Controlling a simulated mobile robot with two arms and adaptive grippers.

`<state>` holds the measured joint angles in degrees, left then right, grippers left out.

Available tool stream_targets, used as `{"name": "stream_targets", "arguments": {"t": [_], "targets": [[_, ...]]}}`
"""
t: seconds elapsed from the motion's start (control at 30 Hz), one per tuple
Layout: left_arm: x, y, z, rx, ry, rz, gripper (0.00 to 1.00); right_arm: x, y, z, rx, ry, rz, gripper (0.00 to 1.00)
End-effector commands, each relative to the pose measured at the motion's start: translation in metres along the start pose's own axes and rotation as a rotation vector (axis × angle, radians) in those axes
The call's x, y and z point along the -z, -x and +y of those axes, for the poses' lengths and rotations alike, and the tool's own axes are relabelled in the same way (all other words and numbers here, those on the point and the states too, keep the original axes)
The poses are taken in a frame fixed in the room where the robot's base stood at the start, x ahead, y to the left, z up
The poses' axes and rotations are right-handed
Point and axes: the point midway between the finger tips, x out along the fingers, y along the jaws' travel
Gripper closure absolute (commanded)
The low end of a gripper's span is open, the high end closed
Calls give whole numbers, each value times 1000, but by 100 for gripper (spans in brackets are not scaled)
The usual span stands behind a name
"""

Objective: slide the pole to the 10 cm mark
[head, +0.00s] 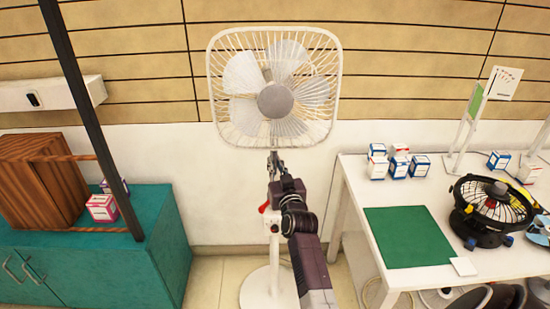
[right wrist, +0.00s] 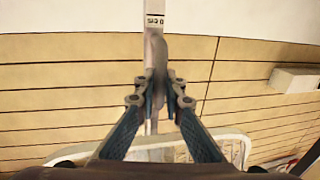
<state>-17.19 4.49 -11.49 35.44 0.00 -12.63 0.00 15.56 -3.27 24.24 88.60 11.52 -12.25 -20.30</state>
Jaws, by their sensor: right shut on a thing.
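A white pedestal fan (head: 276,101) stands in front of the wall, its round base (head: 257,290) on the floor. My right gripper (head: 274,162) is just below the fan head, shut on the fan's pole (right wrist: 154,20). In the right wrist view the fingers (right wrist: 159,82) close around the pole. Small dark scale marks show on the pole there, with a 0 readable; I cannot read the full setting. A red lever (head: 264,207) sits on the white collar (head: 271,224) lower down. My right arm hides much of the pole. My left gripper is out of view.
A teal cabinet (head: 105,265) with a wooden box (head: 40,178) is at left, crossed by a dark bar (head: 88,110). A white table (head: 350,185) at right holds a green mat (head: 408,237), small boxes (head: 398,166) and a black fan (head: 490,205).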

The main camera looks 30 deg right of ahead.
Motion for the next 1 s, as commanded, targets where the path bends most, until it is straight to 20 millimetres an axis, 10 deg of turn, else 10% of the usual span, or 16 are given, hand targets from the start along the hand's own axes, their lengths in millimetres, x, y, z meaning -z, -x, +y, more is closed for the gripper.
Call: {"name": "stream_targets", "arguments": {"t": [0.5,0.67,1.0], "targets": [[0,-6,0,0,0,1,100,-14,0,-1,2,0,-6,100],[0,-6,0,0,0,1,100,-12,0,0,1,0,-4,74],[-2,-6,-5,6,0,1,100,-12,2,0,1,0,-1,74]]}}
